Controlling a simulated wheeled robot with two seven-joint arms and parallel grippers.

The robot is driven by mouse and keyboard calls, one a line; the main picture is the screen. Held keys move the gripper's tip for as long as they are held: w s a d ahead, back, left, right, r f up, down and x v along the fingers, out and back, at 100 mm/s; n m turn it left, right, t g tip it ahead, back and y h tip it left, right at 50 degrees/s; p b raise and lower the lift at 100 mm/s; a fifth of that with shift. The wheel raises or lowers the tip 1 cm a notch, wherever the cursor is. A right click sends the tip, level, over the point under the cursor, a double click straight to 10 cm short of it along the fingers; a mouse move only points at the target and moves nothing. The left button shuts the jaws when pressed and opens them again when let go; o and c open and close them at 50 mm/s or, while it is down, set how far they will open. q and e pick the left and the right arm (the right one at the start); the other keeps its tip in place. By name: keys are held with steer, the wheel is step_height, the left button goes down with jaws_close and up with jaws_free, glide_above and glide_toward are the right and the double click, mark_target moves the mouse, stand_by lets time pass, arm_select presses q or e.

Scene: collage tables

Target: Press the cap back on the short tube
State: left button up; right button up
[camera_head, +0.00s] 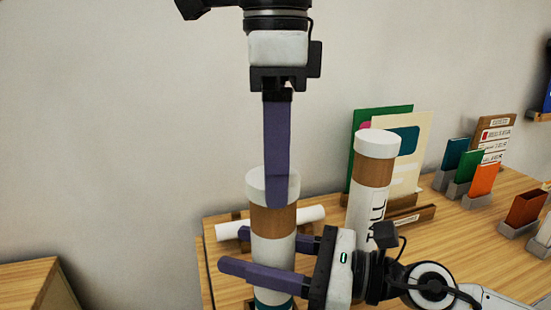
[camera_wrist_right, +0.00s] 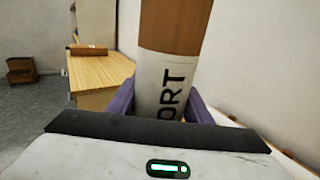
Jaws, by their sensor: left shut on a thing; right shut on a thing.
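The short tube (camera_head: 272,222) stands upright in the head view, with a brown band over a white body. The right wrist view shows its side (camera_wrist_right: 165,85) with the letters "ORT". A white cap (camera_head: 255,186) sits at its top, above the brown band, and I see no clear gap. I cannot tell whether it is fully seated. My left gripper (camera_head: 277,200) comes straight down from above and is shut on the cap, one finger in front of it. My right gripper (camera_head: 232,249) comes in from the right, level, its purple fingers shut around the tube's body.
A taller-looking capped tube (camera_head: 372,172) stands close behind on the right. A white roll (camera_head: 312,214) lies behind the short tube. Cards (camera_head: 410,145) in a wooden holder and small colored booklets (camera_head: 484,179) stand on the wooden table (camera_head: 450,240). A wall is at the left and back.

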arm_select(q)
steer(key=shift+f, duration=0.35)
steer(key=o, duration=1.1)
steer(key=shift+r, duration=3.7)
arm_select(e)
steer(key=o, duration=1.6)
